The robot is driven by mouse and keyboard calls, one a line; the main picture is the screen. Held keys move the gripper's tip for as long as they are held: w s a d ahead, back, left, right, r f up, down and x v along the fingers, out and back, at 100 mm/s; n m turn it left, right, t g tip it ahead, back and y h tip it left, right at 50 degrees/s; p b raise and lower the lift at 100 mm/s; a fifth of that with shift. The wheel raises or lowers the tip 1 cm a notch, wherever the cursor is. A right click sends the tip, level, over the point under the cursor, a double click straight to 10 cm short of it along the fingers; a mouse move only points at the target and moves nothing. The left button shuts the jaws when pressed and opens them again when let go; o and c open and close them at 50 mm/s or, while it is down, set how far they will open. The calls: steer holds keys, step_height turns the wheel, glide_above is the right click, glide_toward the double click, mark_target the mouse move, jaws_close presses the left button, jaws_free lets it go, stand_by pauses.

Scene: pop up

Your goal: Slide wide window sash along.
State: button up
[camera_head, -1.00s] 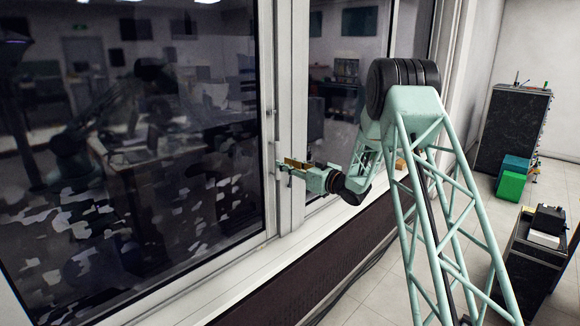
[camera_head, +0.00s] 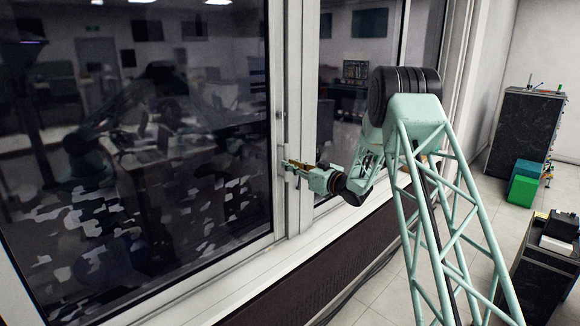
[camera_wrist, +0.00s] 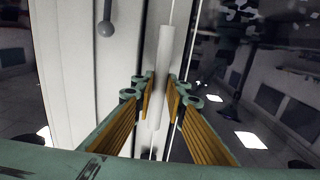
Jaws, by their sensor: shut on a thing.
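The wide window sash (camera_head: 277,100) is a large dark glass pane in a white frame, filling the left of the head view. Its right stile stands beside a white post (camera_head: 308,110). My gripper (camera_head: 290,166) is at this stile, at about mid-height. In the wrist view a white vertical bar handle (camera_wrist: 165,60) runs between the fingers of my gripper (camera_wrist: 163,88). The fingers, with orange-brown inner pads, are closed around the handle, one on each side.
A second, narrower pane (camera_head: 360,70) lies right of the post. A white sill (camera_head: 250,270) runs below the window. A dark cabinet (camera_head: 525,130), a green box (camera_head: 522,190) and a low dark unit (camera_head: 545,260) stand at the right.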

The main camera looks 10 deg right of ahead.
steer(key=s+a+b, duration=0.3)
steer(key=s+a, duration=0.3)
steer(key=a, duration=0.3)
steer(key=shift+s+a, duration=0.3)
steer(key=shift+a, duration=0.05)
steer(key=o, duration=0.8)
steer(key=shift+o, duration=0.6)
stand_by(0.4)
steer(key=shift+d, duration=0.1)
steer(key=v, duration=1.2)
stand_by(0.3)
steer(key=shift+r, duration=0.15)
